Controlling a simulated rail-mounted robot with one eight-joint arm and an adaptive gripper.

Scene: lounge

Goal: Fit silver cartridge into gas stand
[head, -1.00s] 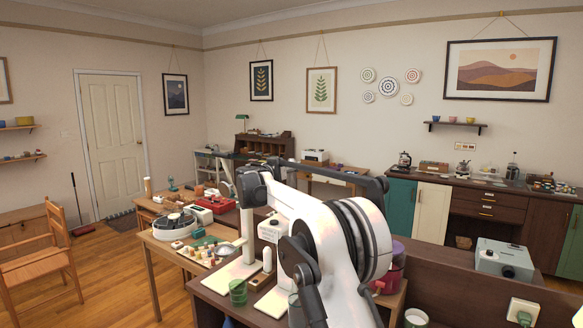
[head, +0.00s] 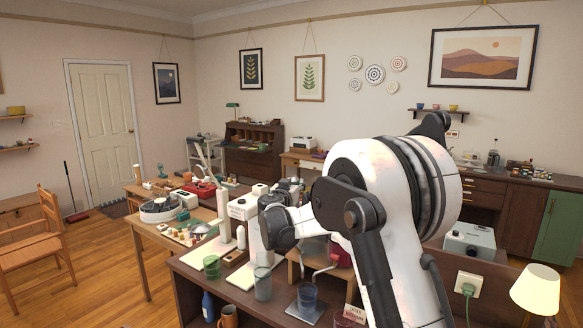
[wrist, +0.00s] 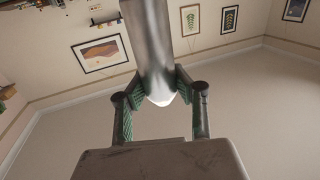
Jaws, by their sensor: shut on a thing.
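In the wrist view my gripper (wrist: 157,88) is shut on the silver cartridge (wrist: 150,35), a smooth grey cylinder with a pale rounded end just past the fingertips. Its other end runs out of the top of the picture. In the head view my arm covers much of the worktop, and I cannot make out the cartridge there. White upright stands with flat white bases (head: 210,252) are on the dark worktop, left of my arm. One has a white labelled box (head: 243,207) by its top. I cannot tell which is the gas stand.
A lamp (head: 536,290) and a grey device (head: 470,242) are at right. A cluttered wooden table (head: 150,224) is at left.

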